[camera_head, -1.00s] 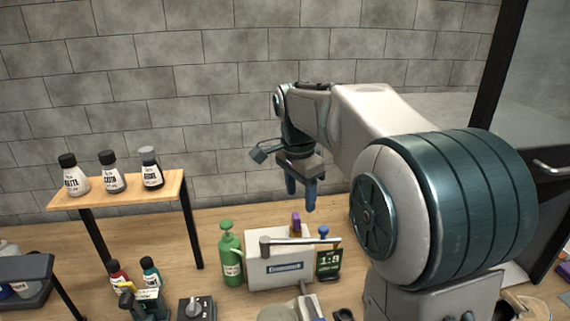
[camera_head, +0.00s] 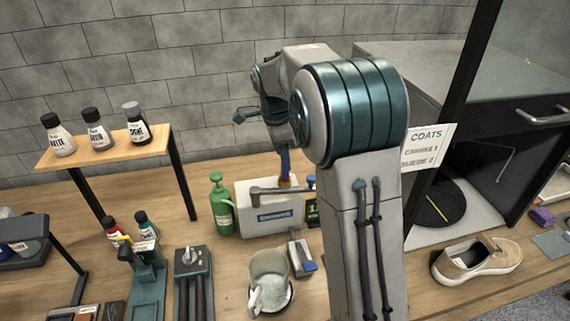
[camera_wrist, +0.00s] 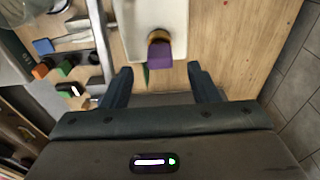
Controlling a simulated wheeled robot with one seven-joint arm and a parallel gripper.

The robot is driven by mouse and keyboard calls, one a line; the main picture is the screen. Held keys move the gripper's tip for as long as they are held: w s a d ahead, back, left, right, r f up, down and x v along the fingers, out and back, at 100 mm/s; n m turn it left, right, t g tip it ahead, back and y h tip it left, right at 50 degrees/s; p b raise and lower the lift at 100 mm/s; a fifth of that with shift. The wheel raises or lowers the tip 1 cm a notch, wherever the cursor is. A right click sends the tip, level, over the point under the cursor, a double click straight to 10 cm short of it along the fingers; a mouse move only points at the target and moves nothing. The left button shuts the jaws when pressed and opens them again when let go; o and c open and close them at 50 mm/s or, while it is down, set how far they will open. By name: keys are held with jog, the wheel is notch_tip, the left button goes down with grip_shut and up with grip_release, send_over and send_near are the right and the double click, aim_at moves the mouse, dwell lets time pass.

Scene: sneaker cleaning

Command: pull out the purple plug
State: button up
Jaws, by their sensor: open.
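The purple plug (camera_wrist: 159,55) sits on a brass-coloured neck at the end of the white box, between and ahead of my fingers in the wrist view. In the head view the plug (camera_head: 285,178) shows only partly, just under my gripper. My gripper (camera_wrist: 161,82) is open, with one dark finger on each side of the plug's line and nothing between the tips. In the head view my gripper (camera_head: 284,162) is mostly hidden behind my arm. The white box (camera_head: 250,206) stands on the wooden table with a grey tap-like bar across its top.
A green bottle (camera_head: 221,205) stands left of the box. A wooden shelf (camera_head: 105,148) with several small bottles is further left. A mug (camera_head: 268,272), a blue-and-grey tool (camera_head: 302,256) and a tan shoe (camera_head: 477,259) are nearer. A brick wall is behind.

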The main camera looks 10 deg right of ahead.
aim_at(285, 174)
jog(key=shift+d+f, duration=0.15)
jog(key=shift+f, duration=1)
jog(key=shift+d+f, duration=0.15)
jog(key=shift+f, duration=0.95)
jog(key=c, duration=1)
